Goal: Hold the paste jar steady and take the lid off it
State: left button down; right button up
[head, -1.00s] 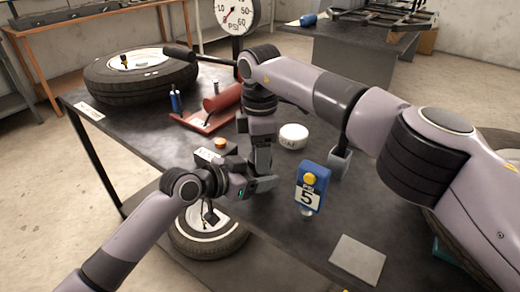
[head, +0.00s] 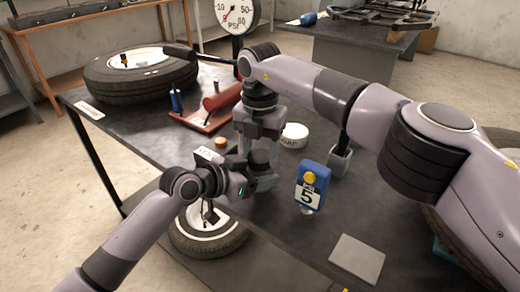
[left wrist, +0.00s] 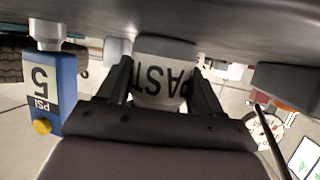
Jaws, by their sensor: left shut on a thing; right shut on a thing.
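The paste jar (left wrist: 160,82) is white with large black letters, upside down in the left wrist view. My left gripper (left wrist: 160,98) is shut around its side, one finger on each side. In the head view my left gripper (head: 262,180) is low at the table's near edge and the jar's body is mostly hidden. My right gripper (head: 259,146) points down from above, its two fingers on either side of a dark round piece (head: 260,157) that appears to be the lid. I cannot tell whether the lid is apart from the jar.
A white round tin (head: 294,136) stands just behind right of the grippers. A blue PSI gauge (head: 311,185) with a yellow button stands to the right. A grey square pad (head: 357,259) lies nearer. A red tool (head: 222,98) and a tyre (head: 140,85) are farther back left.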

jog(key=shift+n, duration=0.9)
jog(key=o, duration=1.2)
jog(key=shift+c, duration=0.2)
jog(key=shift+r, duration=0.1)
notch_tip(320, 180, up, 4)
jog(key=shift+r, duration=0.15)
jog(key=shift+c, duration=0.4)
jog(key=m, duration=0.2)
jog(key=r+m, duration=0.1)
jog(key=m, duration=0.3)
jog(key=shift+r, duration=0.4)
jog(key=m, duration=0.2)
jog(key=r+m, duration=0.1)
jog(key=m, duration=0.4)
jog(key=shift+r, duration=0.35)
jog(key=shift+f+m, duration=0.3)
jog(key=shift+f, duration=3.7)
